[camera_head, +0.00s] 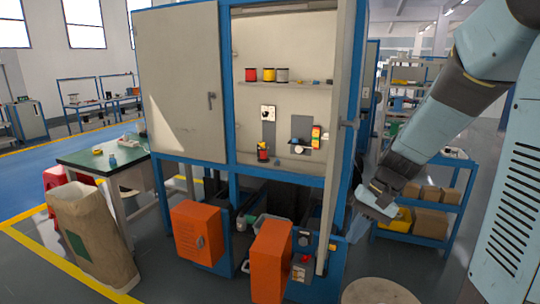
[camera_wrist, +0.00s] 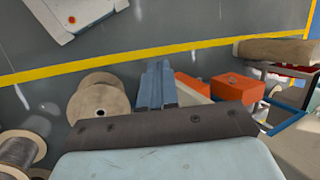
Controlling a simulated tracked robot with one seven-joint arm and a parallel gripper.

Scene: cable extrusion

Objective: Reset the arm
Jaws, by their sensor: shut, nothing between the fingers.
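My arm reaches in from the upper right of the head view. My gripper (camera_head: 376,204) hangs low at its end, just right of the cabinet's open door (camera_head: 345,130), and points down and to the left. It looks shut, with nothing visible held in it. In the wrist view, the pale blue and dark grey parts at the bottom are my own.
A blue-framed cabinet (camera_head: 180,80) with orange boxes (camera_head: 197,232) below stands left of my gripper. A blue shelf cart (camera_head: 440,238) with cartons is close on the right. A round spool top (camera_head: 380,291) is below. The wrist view shows wooden spools (camera_wrist: 98,97).

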